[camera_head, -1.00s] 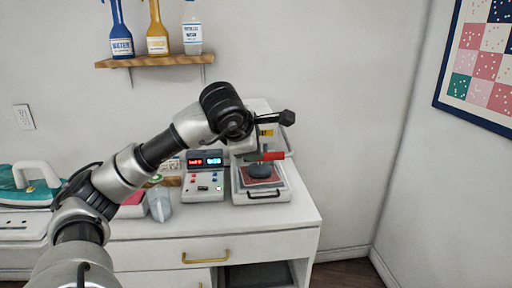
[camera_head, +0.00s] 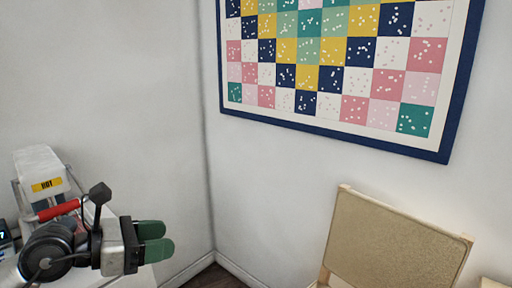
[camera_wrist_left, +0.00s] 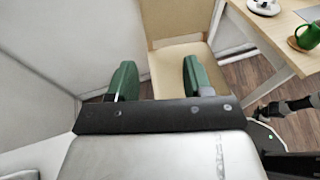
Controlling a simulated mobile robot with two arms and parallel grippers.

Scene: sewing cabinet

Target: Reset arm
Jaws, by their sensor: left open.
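My left gripper (camera_head: 156,240) shows at the lower left of the head view, with its green fingers pointing right. In the left wrist view its two green fingers (camera_wrist_left: 157,80) stand well apart with nothing between them. It is open and empty, in the air by the right end of the white cabinet (camera_head: 136,278). The heat press with a HOT label (camera_head: 45,185) and a red handle (camera_head: 58,210) stands behind my wrist, partly hidden by it. My right gripper is not seen in these views.
A beige chair (camera_head: 395,240) stands by the right wall, and it also shows ahead of the fingers in the left wrist view (camera_wrist_left: 176,60). A wooden table (camera_wrist_left: 285,35) with a green mug (camera_wrist_left: 306,37) is at the right there. A patchwork quilt (camera_head: 340,128) hangs on the wall.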

